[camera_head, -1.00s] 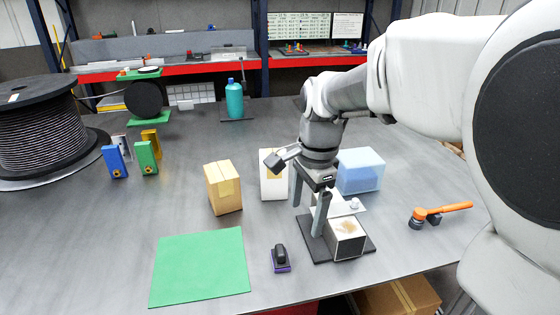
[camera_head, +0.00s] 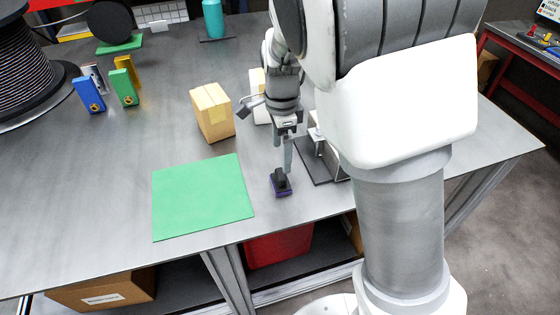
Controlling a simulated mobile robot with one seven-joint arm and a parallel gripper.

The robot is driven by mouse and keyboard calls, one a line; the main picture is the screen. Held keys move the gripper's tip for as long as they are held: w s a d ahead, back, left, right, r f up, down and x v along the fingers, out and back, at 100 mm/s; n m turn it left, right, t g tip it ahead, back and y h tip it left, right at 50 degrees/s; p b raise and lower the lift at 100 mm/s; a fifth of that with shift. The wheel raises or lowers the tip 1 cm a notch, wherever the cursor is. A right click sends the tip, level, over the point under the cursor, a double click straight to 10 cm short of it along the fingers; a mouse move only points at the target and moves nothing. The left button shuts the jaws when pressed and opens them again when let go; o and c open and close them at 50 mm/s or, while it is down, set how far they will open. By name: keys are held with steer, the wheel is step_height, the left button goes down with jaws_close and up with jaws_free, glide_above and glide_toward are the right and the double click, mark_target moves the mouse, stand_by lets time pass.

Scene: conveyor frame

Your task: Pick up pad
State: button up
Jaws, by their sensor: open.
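The pad (camera_head: 281,185) is a small block with a black grip on top and a purple base. It stands on the grey table near the front edge, right of the green mat (camera_head: 202,198). My gripper (camera_head: 283,155) points down just behind and above the pad, its fingers apart and nothing visible between them. One fingertip overlaps the top of the pad in the picture; I cannot tell whether they touch.
A dark stand with a white box (camera_head: 316,165) is close on the right, partly hidden by my arm. A cardboard box (camera_head: 212,112) stands behind left. Blue (camera_head: 88,94) and green (camera_head: 124,87) blocks stand farther left. The table between is clear.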

mark_target(281, 173)
step_height(281, 173, down, 8)
steer(key=shift+s+f+b, duration=0.15)
steer(key=shift+b, duration=0.3)
steer(key=shift+a, duration=0.1)
steer(key=c, duration=1)
steer(key=shift+r+p, duration=0.7)
steer(key=shift+r, duration=4.35)
